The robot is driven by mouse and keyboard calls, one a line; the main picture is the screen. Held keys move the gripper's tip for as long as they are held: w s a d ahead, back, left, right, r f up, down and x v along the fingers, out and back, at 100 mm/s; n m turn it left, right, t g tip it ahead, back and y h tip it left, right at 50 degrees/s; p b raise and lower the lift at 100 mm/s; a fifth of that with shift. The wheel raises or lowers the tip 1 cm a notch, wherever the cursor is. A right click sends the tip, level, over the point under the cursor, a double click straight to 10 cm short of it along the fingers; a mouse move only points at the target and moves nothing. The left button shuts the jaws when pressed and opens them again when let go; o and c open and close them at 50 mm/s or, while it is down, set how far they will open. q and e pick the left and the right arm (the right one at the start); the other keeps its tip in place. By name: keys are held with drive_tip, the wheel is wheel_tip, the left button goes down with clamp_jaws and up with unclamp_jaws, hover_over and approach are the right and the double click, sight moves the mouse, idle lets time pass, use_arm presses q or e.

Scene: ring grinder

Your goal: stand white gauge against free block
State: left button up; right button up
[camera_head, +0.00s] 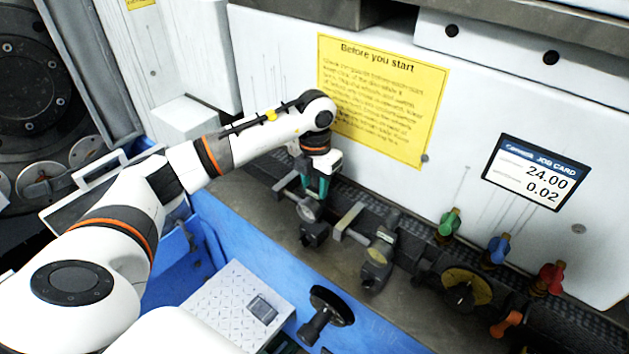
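My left gripper (316,190) points down over the grey ledge, below the yellow notice. Its fingertips are small and partly hidden, so I cannot tell how far apart they are. A small round pale-faced gauge (308,210) shows right beneath it, over a dark block (315,235). I cannot tell whether the fingers touch the gauge. To its right is a pale grey bar-like block (350,220). Further right a second gauge-like grey part (378,255) stands on the ledge. Which block is the free one is not clear. My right gripper does not show.
Green (449,222), blue (496,249) and red (548,279) valves line the ledge at right, near a yellow disc (467,287). A job card (535,172) is on the white wall. A patterned white plate (232,305) and a black handwheel (331,306) are at the front.

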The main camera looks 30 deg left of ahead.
use_arm(q)
drive_tip(key=o, duration=0.4)
drive_tip(key=shift+s, duration=0.1)
drive_tip(key=shift+r, duration=0.1)
wheel_tip(320, 180, up, 7)
drive_tip(key=b, duration=0.3)
wheel_tip(320, 180, up, 4)
drive_tip(key=shift+r, duration=0.6)
